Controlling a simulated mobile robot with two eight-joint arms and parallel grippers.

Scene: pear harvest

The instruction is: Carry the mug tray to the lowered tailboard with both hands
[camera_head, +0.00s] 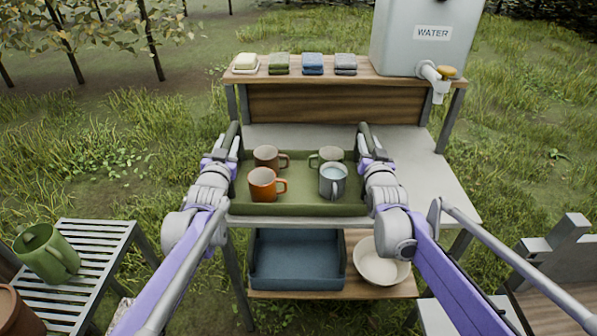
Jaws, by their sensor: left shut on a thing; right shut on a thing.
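The mug tray (300,203) is a green tray on the pale worktop of a wooden stand in the middle of the head view. It carries an orange mug (263,188), a brown mug (266,155), an olive-grey mug (329,154) and a grey mug (331,190) with pale contents. My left gripper (231,142) is shut on the tray's left side. My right gripper (367,142) is shut on its right side. The fingertips are partly hidden by my wrists. I cannot make out the lowered tailboard for certain.
A water tank (425,28) with a tap stands on the upper shelf beside several folded cloths (312,64). Below are a blue crate (297,283) and a cream bowl (380,262). A slatted table (90,240) with a green jug (47,253) stands at left. Grey-and-wood structure (560,250) stands at right.

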